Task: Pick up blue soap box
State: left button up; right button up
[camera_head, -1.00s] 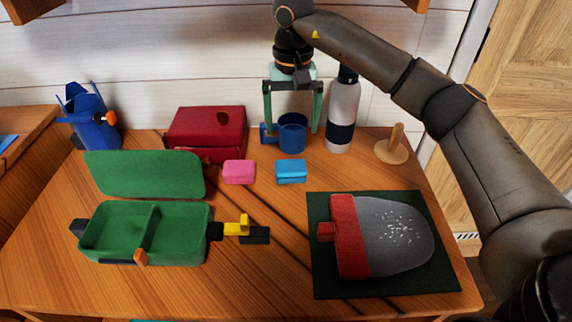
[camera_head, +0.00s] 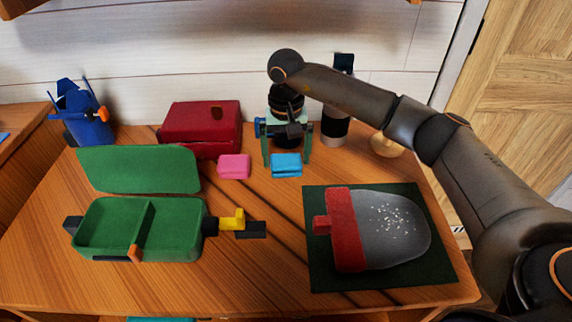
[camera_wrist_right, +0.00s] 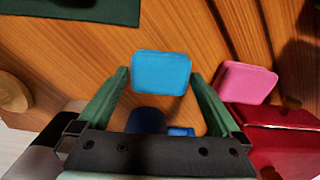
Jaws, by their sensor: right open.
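The blue soap box (camera_head: 286,165) lies on the wooden table, right of a pink box (camera_head: 234,167). My right gripper (camera_head: 287,160) is open, pointing down, with its green fingers on either side of the blue box. In the right wrist view the blue soap box (camera_wrist_right: 161,72) sits between and just beyond the fingertips (camera_wrist_right: 160,72), with small gaps at both sides. It does not look gripped. The pink box (camera_wrist_right: 248,82) is close beside one finger there. My left gripper is not in view.
A red box (camera_head: 200,128) stands behind the pink box. A blue mug (camera_wrist_right: 146,122) is close behind the gripper. A bottle (camera_head: 335,130) and a wooden-handled piece (camera_head: 386,146) stand at back right. A green open case (camera_head: 92,236) is at left, a dark mat (camera_head: 320,277) in front.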

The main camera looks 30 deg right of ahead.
jog(key=shift+c, duration=0.2)
jog(key=c, duration=1)
jog(key=shift+c, duration=0.2)
jog(key=shift+r, duration=0.1)
